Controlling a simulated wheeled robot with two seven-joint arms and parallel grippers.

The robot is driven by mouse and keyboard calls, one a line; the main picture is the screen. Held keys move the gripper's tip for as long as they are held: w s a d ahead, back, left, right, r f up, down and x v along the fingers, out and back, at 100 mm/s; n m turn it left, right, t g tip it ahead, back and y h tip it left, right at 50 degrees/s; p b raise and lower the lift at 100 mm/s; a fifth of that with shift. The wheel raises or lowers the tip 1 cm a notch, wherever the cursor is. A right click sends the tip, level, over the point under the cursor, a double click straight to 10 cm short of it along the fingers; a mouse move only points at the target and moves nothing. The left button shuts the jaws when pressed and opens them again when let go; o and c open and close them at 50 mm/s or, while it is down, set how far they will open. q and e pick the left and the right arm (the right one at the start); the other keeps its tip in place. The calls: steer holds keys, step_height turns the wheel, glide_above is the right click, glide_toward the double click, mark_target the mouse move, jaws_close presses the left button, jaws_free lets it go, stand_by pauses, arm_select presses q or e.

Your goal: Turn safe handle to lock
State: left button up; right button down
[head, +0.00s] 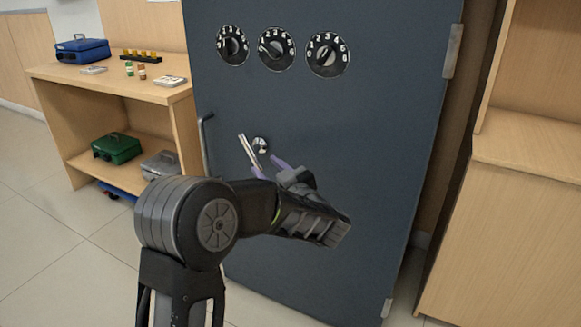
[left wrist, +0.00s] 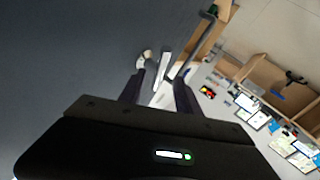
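The dark blue-grey safe door (head: 330,200) fills the middle of the head view, upright. Its silver handle has a round hub (head: 260,145) and a pale bar (head: 248,151) slanting beside it. My left gripper (head: 263,163) is in front of the door, just below the hub, fingers pointing at the handle. In the left wrist view the fingers (left wrist: 158,88) are spread apart, with the silver bar (left wrist: 163,66) running toward the gap between them and the hub (left wrist: 144,59) beyond the left finger. I cannot tell whether they touch the bar. My right gripper is out of view.
Three numbered dials (head: 277,49) sit above the handle. A dark hooked pull (head: 204,143) stands out at the door's left edge. A wooden shelf unit (head: 110,88) with cash boxes is at left; a wooden cabinet (head: 510,225) is at right.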

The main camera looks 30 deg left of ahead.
mark_target(255, 157)
arm_select(q)
steer(key=shift+a, duration=0.2)
steer(key=shift+x, duration=3.8)
steer(key=shift+c, duration=0.2)
jaws_close()
